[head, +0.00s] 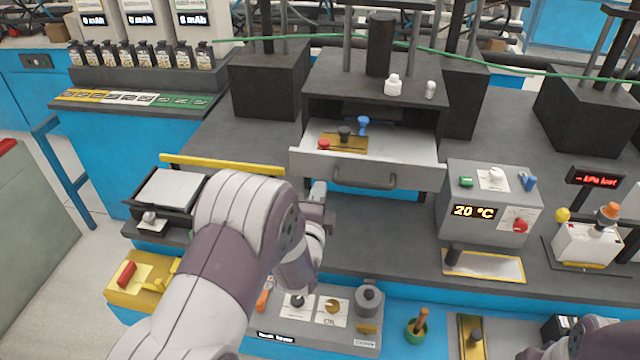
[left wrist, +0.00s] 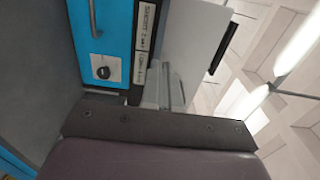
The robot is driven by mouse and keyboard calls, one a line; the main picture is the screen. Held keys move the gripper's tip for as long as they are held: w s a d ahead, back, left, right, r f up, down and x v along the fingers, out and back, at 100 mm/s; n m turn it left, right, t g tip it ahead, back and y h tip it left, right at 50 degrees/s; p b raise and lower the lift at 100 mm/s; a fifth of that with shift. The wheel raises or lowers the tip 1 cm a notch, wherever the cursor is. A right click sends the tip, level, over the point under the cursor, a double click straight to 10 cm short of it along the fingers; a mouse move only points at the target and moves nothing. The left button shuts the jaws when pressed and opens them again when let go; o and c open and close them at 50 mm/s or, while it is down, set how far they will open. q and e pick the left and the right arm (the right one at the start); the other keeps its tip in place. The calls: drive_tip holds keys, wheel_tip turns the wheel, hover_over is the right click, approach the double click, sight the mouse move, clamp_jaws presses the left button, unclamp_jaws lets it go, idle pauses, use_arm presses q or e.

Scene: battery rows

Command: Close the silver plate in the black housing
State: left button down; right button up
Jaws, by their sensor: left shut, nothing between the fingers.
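The silver plate (head: 415,150) is a flat drawer-like tray with a grey front and a bar handle (head: 364,180). It sticks out toward me from the black housing (head: 400,75), so it stands open. On it lie a gold piece with a red knob and a black knob, and a blue knob behind. My left gripper (head: 319,196) is shut and empty, just in front of the plate's front, left of the handle. No contact is clear. Its grey fingers also show in the left wrist view (left wrist: 163,86). My right arm shows at the lower right edge; its gripper is not visible.
A temperature box (head: 487,205) reading 20 °C stands close to the plate's right side. A yellow bar (head: 222,165) lies to the left. A control panel (head: 320,318) with knobs sits below. The dark bench in front of the handle is clear.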

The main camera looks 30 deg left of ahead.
sight(333, 139)
use_arm(q)
drive_tip(key=shift+x, duration=0.95)
drive_tip(key=shift+w, duration=0.15)
drive_tip(key=b+x, duration=0.8)
drive_tip(key=x, duration=0.8)
drive_tip(key=shift+w+a+f, duration=0.1)
drive_tip(key=shift+w+f, duration=0.1)
drive_tip(key=shift+w, duration=0.15)
drive_tip(key=shift+b+x, duration=0.35)
drive_tip(key=shift+x, duration=0.5)
drive_tip(key=shift+r, duration=0.15)
